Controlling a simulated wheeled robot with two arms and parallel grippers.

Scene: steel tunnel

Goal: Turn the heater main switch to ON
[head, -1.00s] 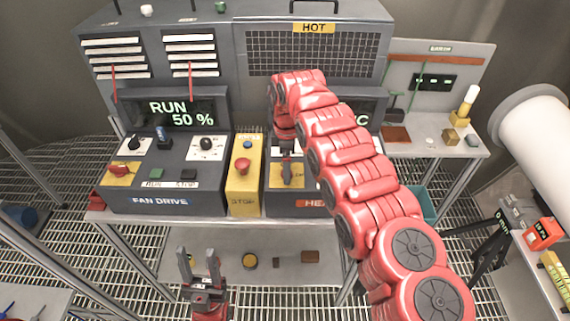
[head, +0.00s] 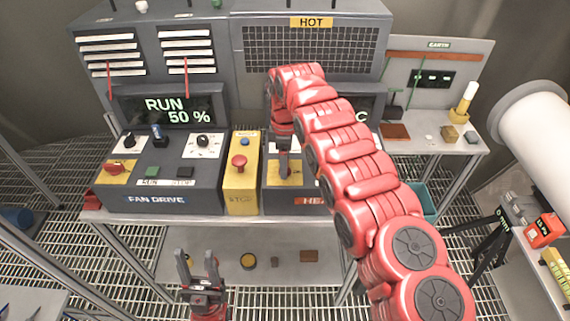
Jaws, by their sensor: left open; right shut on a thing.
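The heater panel (head: 309,204) stands right of the yellow STOP box. Its red label is partly covered by my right arm. On its top is a yellow plate (head: 272,178) with the heater main switch. My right gripper (head: 284,168) points down over this plate and is shut on the switch handle. The fingers hide most of the switch, so I cannot tell its position. My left gripper (head: 197,258) is open and empty, low in front of the bench, apart from the panels.
The fan drive panel (head: 155,199), reading RUN 50 %, has its own red switch (head: 115,167) on a yellow plate. The STOP box (head: 240,200) with a red button stands close left of my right gripper. A small side table (head: 425,148) is at the right.

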